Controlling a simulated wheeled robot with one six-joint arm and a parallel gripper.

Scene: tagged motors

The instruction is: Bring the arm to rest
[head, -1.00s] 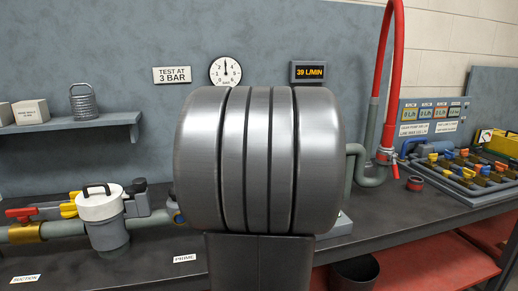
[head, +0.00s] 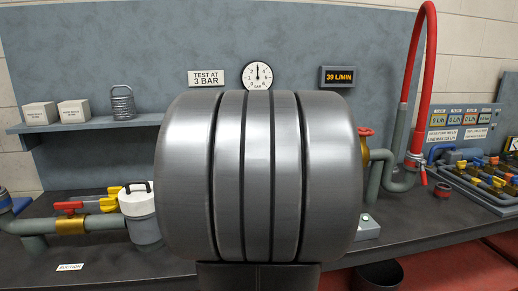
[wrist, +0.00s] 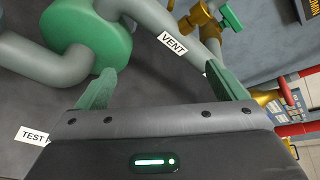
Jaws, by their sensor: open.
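My gripper (wrist: 160,86) shows in the wrist view, its two green fingers spread wide with nothing between them. Beyond the fingers lie a grey bench top, a green round housing (wrist: 92,40) with grey pipes, and a white VENT label (wrist: 172,43). In the head view a large rounded metal link of my own arm (head: 258,175) fills the middle and hides the bench centre behind it. The gripper itself does not show in the head view.
The bench (head: 440,232) carries a grey pipe with a red-handled valve (head: 70,213) and a white-lidded canister (head: 140,215) at left. A red hose (head: 415,85) and a tray of coloured parts (head: 480,185) stand at right. A shelf (head: 85,125) holds boxes.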

